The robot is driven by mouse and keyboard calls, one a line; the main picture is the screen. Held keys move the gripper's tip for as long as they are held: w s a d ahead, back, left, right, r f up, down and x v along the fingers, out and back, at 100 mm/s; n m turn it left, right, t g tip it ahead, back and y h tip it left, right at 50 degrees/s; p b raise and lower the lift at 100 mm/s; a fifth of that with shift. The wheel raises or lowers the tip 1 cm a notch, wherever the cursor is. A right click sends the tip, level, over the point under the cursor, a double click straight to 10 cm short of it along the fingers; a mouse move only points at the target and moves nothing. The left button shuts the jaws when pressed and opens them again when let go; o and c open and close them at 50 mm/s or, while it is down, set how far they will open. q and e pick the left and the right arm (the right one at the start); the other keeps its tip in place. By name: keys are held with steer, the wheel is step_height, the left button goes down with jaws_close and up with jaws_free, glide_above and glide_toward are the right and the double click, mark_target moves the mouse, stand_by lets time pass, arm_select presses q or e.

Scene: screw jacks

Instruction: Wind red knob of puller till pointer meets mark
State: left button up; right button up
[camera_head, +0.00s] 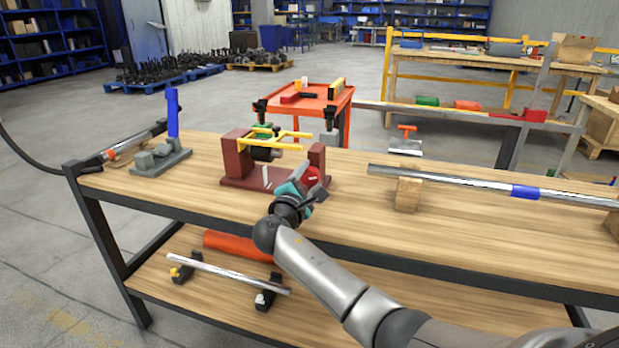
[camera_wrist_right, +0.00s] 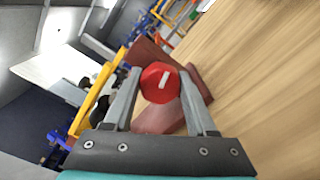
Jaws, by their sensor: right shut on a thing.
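The puller is a dark red frame (camera_head: 237,160) on the bench, with yellow arms (camera_head: 275,140) at its top and two upright ends. Its red knob (camera_head: 310,176) is at the right upright, partly hidden by my gripper. In the right wrist view the round red knob (camera_wrist_right: 151,88) faces me, with a white bar on its face tilted off vertical. My right gripper (camera_head: 304,185) is shut on the knob, one finger on each side. A short white strip (camera_head: 266,177) stands on the puller's base; I cannot make out which part is pointer or mark. My left gripper is not in view.
A grey fixture with a blue handle (camera_head: 173,115) stands left of the puller. To the right a long metal bar (camera_head: 455,180) lies on wooden blocks (camera_head: 408,193). An orange-red cart (camera_head: 330,101) stands behind the bench. The bench front between is clear.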

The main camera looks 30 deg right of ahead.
steer(key=c, duration=0.5)
steer(key=shift+m, duration=0.8)
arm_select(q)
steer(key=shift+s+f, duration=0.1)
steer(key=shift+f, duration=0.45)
arm_select(e)
steer(key=o, duration=1.4)
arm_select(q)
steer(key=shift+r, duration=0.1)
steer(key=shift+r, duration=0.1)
arm_select(e)
steer(key=shift+a, duration=0.1)
